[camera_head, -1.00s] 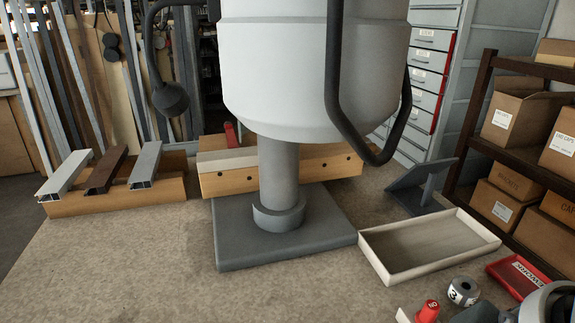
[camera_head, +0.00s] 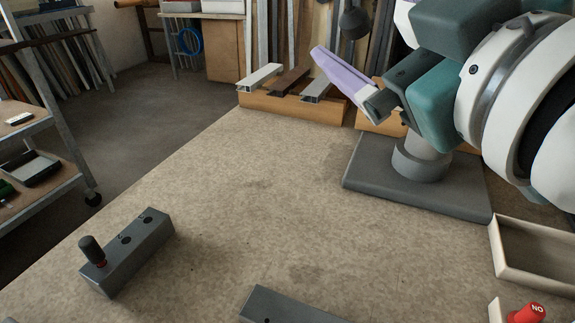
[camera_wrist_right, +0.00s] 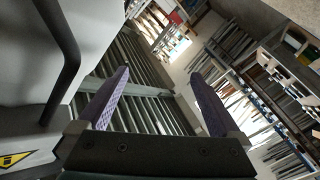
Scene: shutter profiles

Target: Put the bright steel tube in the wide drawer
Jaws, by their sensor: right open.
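I cannot make out a bright steel tube or a wide drawer for certain in the current views. My right gripper (camera_head: 322,58) comes in from the right in the head view, its purple fingers pointing up and left, in front of the grey profile from this viewpoint. In the right wrist view the two purple fingers (camera_wrist_right: 159,73) stand apart with nothing between them. A white profile (camera_head: 260,76), a brown profile (camera_head: 290,80) and a grey profile (camera_head: 317,88) lie on a wooden block (camera_head: 300,108) at the back of the bench. My left gripper is out of view.
A dark grey machine base (camera_head: 415,190) stands at right, with a pale open tray (camera_head: 497,248) and a red object (camera_head: 527,312) nearby. A grey block (camera_head: 138,250) with holes and a black-handled piece is front left. The bench middle is clear. A shelf cart (camera_head: 40,140) stands at left.

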